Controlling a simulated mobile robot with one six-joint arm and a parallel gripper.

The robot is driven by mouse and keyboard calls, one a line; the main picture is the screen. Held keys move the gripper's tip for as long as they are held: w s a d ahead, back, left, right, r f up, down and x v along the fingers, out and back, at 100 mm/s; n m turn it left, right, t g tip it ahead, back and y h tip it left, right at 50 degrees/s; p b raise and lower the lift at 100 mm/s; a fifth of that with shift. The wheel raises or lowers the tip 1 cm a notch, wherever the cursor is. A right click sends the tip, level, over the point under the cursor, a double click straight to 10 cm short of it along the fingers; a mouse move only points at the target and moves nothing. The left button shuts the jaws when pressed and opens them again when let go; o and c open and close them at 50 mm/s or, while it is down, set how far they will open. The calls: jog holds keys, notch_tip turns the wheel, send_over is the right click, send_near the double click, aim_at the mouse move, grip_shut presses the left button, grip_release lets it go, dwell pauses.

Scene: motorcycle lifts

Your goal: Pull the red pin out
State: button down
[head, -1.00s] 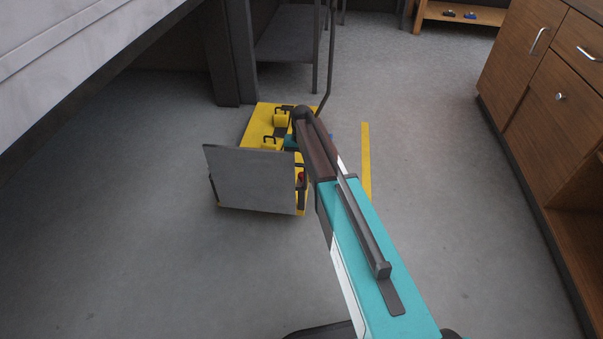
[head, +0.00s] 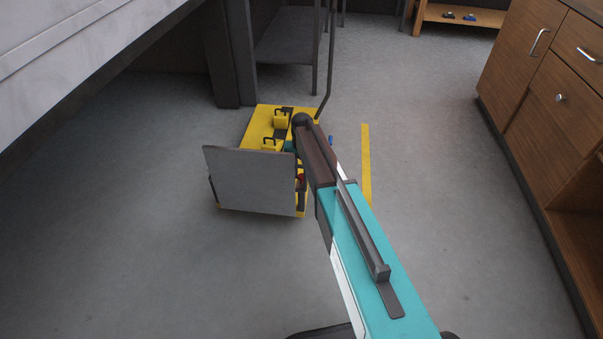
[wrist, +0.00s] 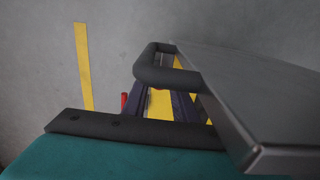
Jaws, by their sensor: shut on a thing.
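The red pin (head: 299,178) shows as a small red spot at the right of the grey plate (head: 255,180), low on the yellow lift (head: 262,125). In the wrist view, a bit of red (wrist: 124,101) shows just left of my dark fingers. My gripper (wrist: 165,88) reaches down beside the plate, shut on the red pin. In the head view, my own arm covers most of the gripper.
The grey plate's edge is close to the right of my gripper in the wrist view. A wooden cabinet (head: 530,75) stands at the right, and a large grey platform (head: 80,40) overhangs the left. Open floor with yellow tape (head: 366,160) lies between.

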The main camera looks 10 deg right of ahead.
aim_at(302, 175)
jog(key=shift+w+a+r+p, duration=0.1)
jog(key=shift+r+p, duration=0.7)
jog(key=shift+r, duration=0.45)
jog(key=shift+a+r+p, duration=0.1)
jog(key=shift+r+p, duration=0.65)
jog(key=shift+r, duration=0.5)
jog(key=c, duration=1.5)
grip_release()
jog(key=shift+d+r, duration=0.1)
jog(key=shift+o, duration=0.5)
notch_tip(302, 175, up, 14)
jog(key=p, duration=0.2)
jog(key=shift+f, duration=0.2)
